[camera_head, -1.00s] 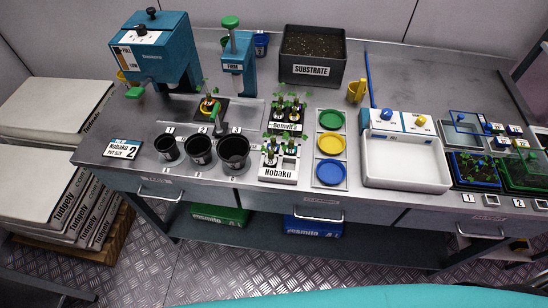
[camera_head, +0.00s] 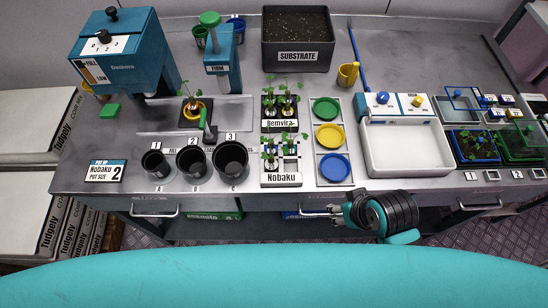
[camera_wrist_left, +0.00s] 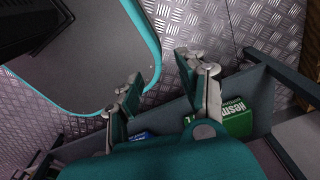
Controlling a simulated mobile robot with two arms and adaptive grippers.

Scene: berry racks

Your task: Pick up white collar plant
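Small green plants with pale bits at their bases stand in the white Nobaku rack (camera_head: 281,180) and the Bemvira rack (camera_head: 279,126) behind it. Collar colours are too small to tell surely. Another plant (camera_head: 191,106) stands in a yellow-rimmed pot on the plate at the left. My right gripper (camera_head: 318,213) is in front of the table's front edge, right of and nearer than the Nobaku rack, pointing left. It touches no plant; its finger gap is unclear. My left gripper (camera_wrist_left: 168,78) is open and empty in the left wrist view, above the floor and lower shelf.
Three black pots (camera_head: 194,162) stand left of the Nobaku rack. Yellow, green and blue discs lie in a tray (camera_head: 347,157) to its right, beside a white bin (camera_head: 416,160). A substrate box (camera_head: 294,66) is at the back. Bare table lies at the back right.

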